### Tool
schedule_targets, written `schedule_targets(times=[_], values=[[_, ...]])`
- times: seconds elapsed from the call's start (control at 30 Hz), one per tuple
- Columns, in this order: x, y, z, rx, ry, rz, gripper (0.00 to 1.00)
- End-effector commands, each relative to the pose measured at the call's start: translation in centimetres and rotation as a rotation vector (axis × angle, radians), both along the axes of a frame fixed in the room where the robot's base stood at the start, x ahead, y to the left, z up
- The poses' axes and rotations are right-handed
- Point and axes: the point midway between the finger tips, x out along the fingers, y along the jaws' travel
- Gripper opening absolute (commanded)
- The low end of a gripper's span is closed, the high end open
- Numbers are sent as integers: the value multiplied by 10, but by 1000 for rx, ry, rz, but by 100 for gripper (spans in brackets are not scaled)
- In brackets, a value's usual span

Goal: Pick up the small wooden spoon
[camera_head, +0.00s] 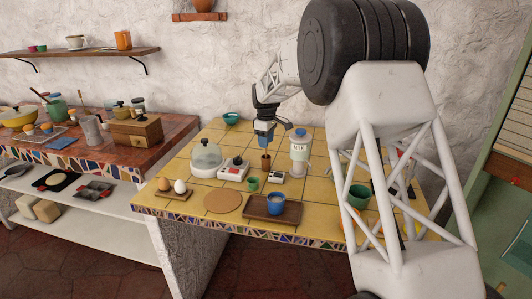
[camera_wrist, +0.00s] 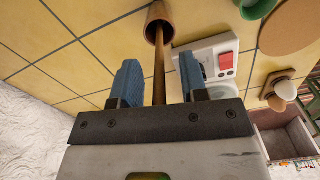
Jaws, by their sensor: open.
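The small wooden spoon shows as a thin brown handle (camera_wrist: 159,75) standing in a brown cup (camera_wrist: 159,22); its lower end is hidden inside the cup. In the head view, the brown cup (camera_head: 265,163) stands on the yellow tiled counter, with a short piece of the handle above it. My gripper (camera_wrist: 158,70) is open, with one blue finger on each side of the handle and visible gaps between. In the head view, my gripper (camera_head: 264,137) is directly above the cup, pointing down.
A white device with a red switch (camera_head: 233,169) is left of the cup, near a glass dome (camera_head: 207,160). A milk jar (camera_head: 300,153) stands close on the right. In front are a green cup (camera_head: 253,184) and a brown tray (camera_head: 257,211) holding a blue mug (camera_head: 276,204).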

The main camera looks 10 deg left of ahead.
Motion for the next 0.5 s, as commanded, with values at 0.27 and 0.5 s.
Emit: schedule_targets(times=[0.27,0.5], values=[[0,0,0,0,0,0,13],[0,0,0,0,0,0,0]])
